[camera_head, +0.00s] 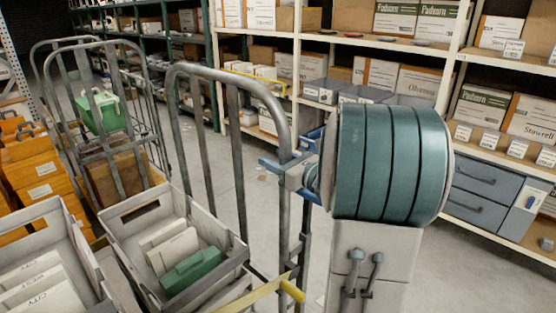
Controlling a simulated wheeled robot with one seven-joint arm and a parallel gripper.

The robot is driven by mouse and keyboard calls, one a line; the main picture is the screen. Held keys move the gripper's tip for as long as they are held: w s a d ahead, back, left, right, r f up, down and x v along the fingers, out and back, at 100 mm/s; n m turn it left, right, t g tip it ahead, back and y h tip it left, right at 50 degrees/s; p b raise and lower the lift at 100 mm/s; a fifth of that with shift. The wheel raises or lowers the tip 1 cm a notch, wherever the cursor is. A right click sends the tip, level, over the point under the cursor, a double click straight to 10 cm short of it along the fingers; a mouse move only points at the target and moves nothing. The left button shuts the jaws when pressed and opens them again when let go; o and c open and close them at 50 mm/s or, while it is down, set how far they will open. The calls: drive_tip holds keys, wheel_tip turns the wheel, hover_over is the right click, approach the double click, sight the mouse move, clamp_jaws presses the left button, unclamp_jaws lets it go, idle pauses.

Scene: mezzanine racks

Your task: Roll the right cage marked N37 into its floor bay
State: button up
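A grey tubular cage (240,158) stands close in front of me, its tall bent frame rising at the middle of the view. A second similar cage (155,108) stands behind it at the left, with a green basket (103,112) in it. No N37 mark is readable on either. My gripper (288,172), with blue parts, is at the right upright of the near cage and overlaps it. My own teal arm link hides part of the gripper, and I cannot tell whether its jaws are clamped. No marked floor bay is clearly visible.
Grey totes (128,214) with files and a green box stand at the lower left, beside orange boxes (32,168). A yellow bar (265,288) crosses low in front. Shelves (300,35) of cartons line the back and right. Bare grey floor (225,150) lies between.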

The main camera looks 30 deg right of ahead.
drive_tip(key=b+v, duration=0.3)
drive_tip(key=v, duration=1.1)
drive_tip(key=shift+r, duration=0.1)
drive_tip(key=s+a+f+n+g+y, duration=0.1)
drive_tip(key=a+f+n+g+y, duration=0.15)
drive_tip(key=a+n+g, duration=0.45)
drive_tip(key=s+a+f+n+g+y, duration=0.15)
drive_tip(key=a+f+n, duration=0.25)
drive_tip(key=a, duration=0.5)
drive_tip(key=s+a+f+n+g+h, duration=0.2)
drive_tip(key=s+f+n+h, duration=0.1)
drive_tip(key=n, duration=0.7)
drive_tip(key=s+a+f+n+g+h, duration=0.2)
drive_tip(key=s+n+h, duration=0.4)
drive_tip(key=n, duration=0.5)
drive_tip(key=shift+a+f+g+h, duration=0.35)
drive_tip(key=shift+f+g+h, duration=0.25)
drive_tip(key=shift+g, duration=0.15)
